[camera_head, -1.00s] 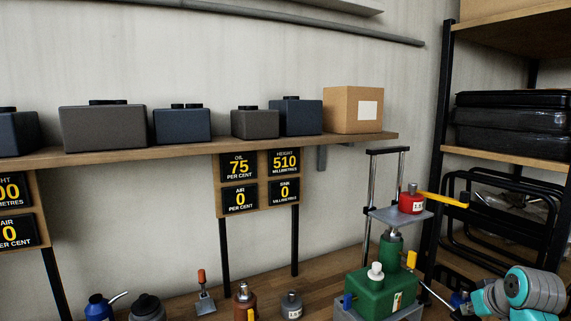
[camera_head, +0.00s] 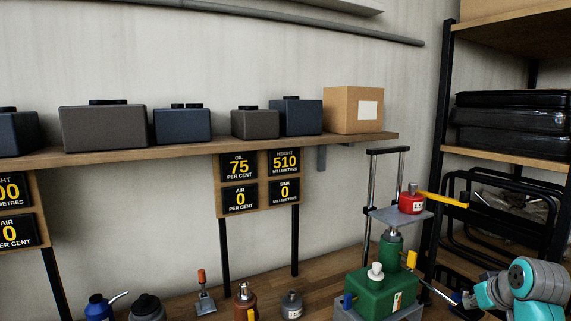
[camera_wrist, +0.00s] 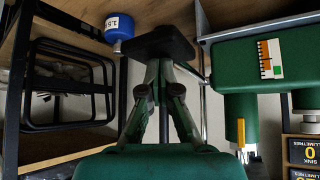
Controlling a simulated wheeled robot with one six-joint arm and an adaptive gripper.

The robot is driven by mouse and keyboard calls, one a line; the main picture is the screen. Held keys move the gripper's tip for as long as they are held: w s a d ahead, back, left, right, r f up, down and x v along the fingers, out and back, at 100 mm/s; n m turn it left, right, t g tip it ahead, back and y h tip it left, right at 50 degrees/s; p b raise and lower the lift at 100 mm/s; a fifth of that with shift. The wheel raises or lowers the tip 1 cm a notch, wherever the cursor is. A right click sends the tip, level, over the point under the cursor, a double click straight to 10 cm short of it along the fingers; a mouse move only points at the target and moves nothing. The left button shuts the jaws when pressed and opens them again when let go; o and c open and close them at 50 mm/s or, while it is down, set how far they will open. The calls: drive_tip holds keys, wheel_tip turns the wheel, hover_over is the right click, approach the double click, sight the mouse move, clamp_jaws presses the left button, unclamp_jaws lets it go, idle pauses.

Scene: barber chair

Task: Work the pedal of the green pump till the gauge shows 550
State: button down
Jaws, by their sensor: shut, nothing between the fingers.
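The green pump (camera_head: 387,294) stands at the lower right, with a white cap on its body and a small platform on its ram. It also shows at the right of the wrist view (camera_wrist: 270,62). Its pedal lever (camera_head: 438,293) slopes down to the right. A dark flat pad, apparently the pedal (camera_wrist: 155,42), lies right at my fingertips; whether they touch it I cannot tell. My gripper (camera_wrist: 160,66) is shut and empty; in the head view it is at the lower right (camera_head: 468,299). The height gauge (camera_head: 285,162) reads 510 millimetres.
Other gauges show oil 75 (camera_head: 239,166), air 0 (camera_head: 240,198) and sink 0 (camera_head: 284,190). A red weight (camera_head: 411,203) sits on the platform beside a yellow pointer (camera_head: 445,199). A blue weight (camera_wrist: 119,27) is near the pad. A black-framed rack (camera_head: 437,160) stands right.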

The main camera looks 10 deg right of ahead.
sight(465, 318)
drive_tip(key=f, duration=0.5)
drive_tip(key=shift+w+a, duration=0.15)
drive_tip(key=shift+w, duration=0.15)
drive_tip(key=shift+s+r, duration=0.15)
drive_tip(key=shift+r, duration=1.25)
drive_tip(key=shift+s+r, duration=0.15)
drive_tip(key=shift+r, duration=1.25)
